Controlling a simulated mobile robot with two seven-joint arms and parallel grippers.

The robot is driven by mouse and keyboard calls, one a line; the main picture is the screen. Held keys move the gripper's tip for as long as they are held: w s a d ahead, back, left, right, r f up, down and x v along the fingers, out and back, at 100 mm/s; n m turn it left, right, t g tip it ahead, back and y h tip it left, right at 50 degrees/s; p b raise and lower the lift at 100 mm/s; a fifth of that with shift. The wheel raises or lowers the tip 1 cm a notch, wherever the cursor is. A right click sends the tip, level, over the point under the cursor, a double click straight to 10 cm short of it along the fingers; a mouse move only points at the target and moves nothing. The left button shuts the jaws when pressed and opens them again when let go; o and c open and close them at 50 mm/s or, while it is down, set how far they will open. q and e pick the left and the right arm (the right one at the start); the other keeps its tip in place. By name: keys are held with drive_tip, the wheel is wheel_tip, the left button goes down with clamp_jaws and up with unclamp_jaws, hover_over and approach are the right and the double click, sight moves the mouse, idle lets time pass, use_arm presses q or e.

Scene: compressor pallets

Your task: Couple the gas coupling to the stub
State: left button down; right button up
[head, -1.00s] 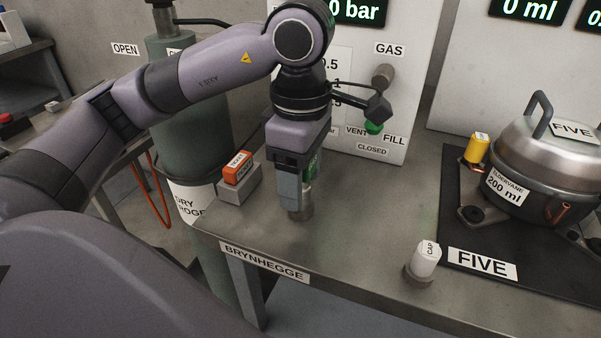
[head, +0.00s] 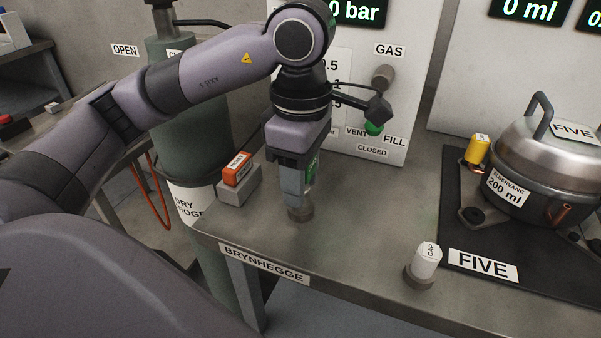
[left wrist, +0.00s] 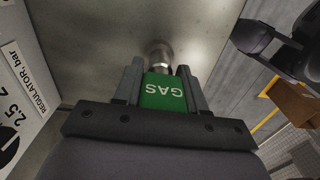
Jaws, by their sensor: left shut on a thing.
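The green gas coupling (head: 312,165), marked GAS, stands upright at the small grey metal holder (head: 300,213) on the bench. My left gripper (head: 298,188) points down over it and is shut on it. In the left wrist view the coupling (left wrist: 165,92) sits between both fingers, with a round metal post (left wrist: 160,55) just beyond its end. I cannot tell whether the coupling still touches the post. A short copper stub (head: 562,213) sticks out of the silver and black pot (head: 545,150) at the right. My right gripper is out of view.
A white cap (head: 427,258) stands on a holder near the bench's front edge. An orange block (head: 237,168) on a grey base is left of the gripper. The panel with a GAS fitting (head: 383,77) and green-tipped valve rises behind. A yellow part (head: 477,148) stands beside the pot.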

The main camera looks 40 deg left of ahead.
use_arm(q)
drive_tip(key=shift+r+p, duration=2.1)
drive_tip(key=shift+r, duration=0.9)
